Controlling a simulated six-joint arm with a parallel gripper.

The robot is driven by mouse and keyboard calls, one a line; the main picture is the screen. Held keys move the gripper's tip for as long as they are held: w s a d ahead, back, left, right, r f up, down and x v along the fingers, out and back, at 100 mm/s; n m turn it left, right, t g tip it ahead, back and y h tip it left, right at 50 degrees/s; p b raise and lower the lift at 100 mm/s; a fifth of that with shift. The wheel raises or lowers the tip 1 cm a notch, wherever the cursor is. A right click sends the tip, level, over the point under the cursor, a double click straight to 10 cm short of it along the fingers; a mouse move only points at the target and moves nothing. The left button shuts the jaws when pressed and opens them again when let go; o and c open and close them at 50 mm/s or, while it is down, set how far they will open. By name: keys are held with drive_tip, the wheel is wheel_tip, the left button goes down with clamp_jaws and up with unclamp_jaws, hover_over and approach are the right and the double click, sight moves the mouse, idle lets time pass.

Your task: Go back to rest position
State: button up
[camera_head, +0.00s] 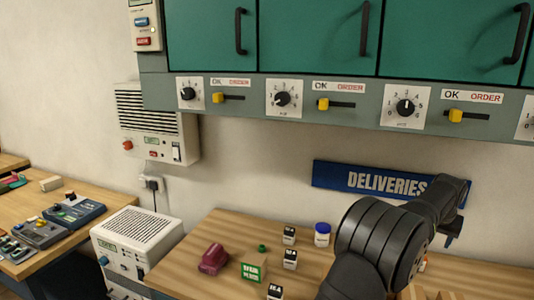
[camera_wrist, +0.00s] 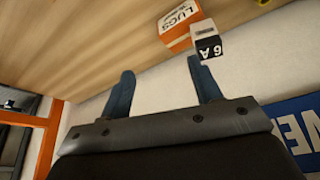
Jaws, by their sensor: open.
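My gripper (camera_wrist: 163,80) is open, with two blue fingers spread apart and nothing between them. In the wrist view, a black-and-white block marked "6 A" (camera_wrist: 208,43) appears just beyond the right fingertip. I cannot tell how far apart they are in depth. An orange and white box marked "LUGS" (camera_wrist: 178,22) appears beside that block. In the head view my arm is raised at the right, in front of the blue "DELIVERIES" sign (camera_head: 385,181), and mostly hides the gripper.
The wooden bench (camera_head: 205,285) holds a maroon object (camera_head: 214,258), a green-and-white sign (camera_head: 252,271), a white jar with a blue lid (camera_head: 322,235) and several black-and-white blocks (camera_head: 290,259). Green cabinets (camera_head: 315,35) with a switch strip overhang it. A white heater-like unit (camera_head: 137,245) stands left.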

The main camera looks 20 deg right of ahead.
drive_tip(key=w+a+f+n+t, duration=0.1)
drive_tip(key=w+a+f+n, duration=0.3)
drive_tip(key=a, duration=0.8)
drive_tip(key=shift+m+y, duration=0.4)
drive_tip(key=w+f, duration=0.2)
drive_tip(key=w, duration=0.2)
drive_tip(key=w+f, duration=0.3)
drive_tip(key=w, duration=0.1)
drive_tip(key=w+f, duration=0.2)
drive_tip(key=w, duration=0.2)
drive_tip(key=shift+f, duration=0.2)
